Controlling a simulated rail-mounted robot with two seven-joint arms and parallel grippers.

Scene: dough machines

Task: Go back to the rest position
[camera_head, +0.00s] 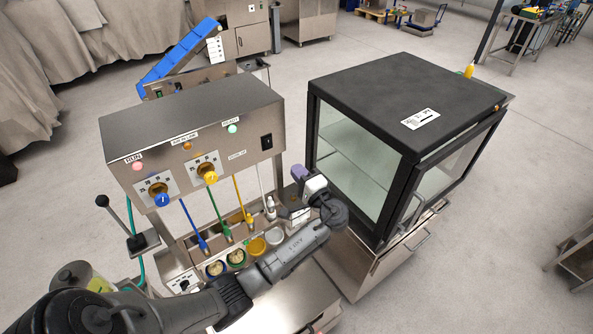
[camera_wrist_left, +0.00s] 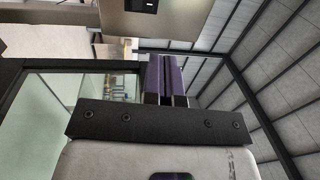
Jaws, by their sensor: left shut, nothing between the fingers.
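My left arm comes in from the lower left of the head view and reaches across the front of the dough machine. My left gripper (camera_head: 299,172) is between the dough machine (camera_head: 190,117) and the glass-sided cabinet (camera_head: 407,91). Its purple fingers (camera_wrist_left: 168,76) are together and empty in the left wrist view. The cabinet's dark frame and glass also show in that view. My right gripper is in neither view.
Several small bowls (camera_head: 257,246) stand under the machine's blue, green and yellow nozzles, partly hidden by my arm. A black-knobbed lever (camera_head: 118,220) stands at the machine's left. Open floor (camera_head: 490,210) lies right of the cabinet.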

